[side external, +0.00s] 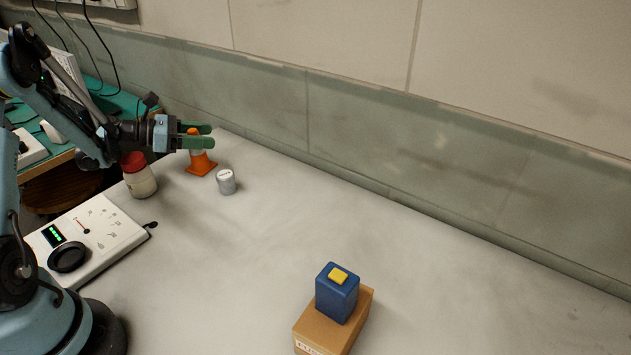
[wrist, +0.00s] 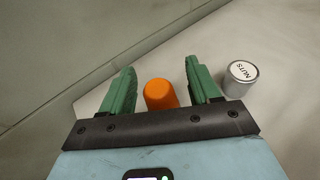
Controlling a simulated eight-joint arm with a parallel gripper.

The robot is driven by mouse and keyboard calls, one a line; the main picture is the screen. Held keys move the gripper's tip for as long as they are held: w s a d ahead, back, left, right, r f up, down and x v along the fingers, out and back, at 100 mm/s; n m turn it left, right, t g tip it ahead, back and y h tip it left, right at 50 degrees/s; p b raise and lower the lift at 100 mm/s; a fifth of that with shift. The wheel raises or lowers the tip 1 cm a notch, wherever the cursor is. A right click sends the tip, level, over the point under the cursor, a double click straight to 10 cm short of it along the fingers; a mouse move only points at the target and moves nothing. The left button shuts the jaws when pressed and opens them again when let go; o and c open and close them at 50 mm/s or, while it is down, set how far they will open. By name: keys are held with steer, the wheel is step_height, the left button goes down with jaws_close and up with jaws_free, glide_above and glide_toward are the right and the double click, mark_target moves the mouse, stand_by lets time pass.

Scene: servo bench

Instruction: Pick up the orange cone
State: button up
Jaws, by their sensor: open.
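The orange cone (side external: 201,166) stands upright on the grey bench at the back left, on a square orange base, with a pale band partly in view above it. My gripper (side external: 211,136) is level with the cone's upper part, and its two green fingers lie to either side of the orange tip. The cone's base is hidden in the wrist view.
A grey can labelled NUTS (side external: 226,183) stands just right of the cone; it also shows beside the right finger (wrist: 241,80). A red-lidded jar (side external: 140,178) is left of the cone. A white meter (side external: 95,232) lies nearer. The wall (side external: 350,150) runs behind.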

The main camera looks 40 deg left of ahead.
jaws_close()
stand_by(0.3)
steer(key=shift+r, duration=0.1)
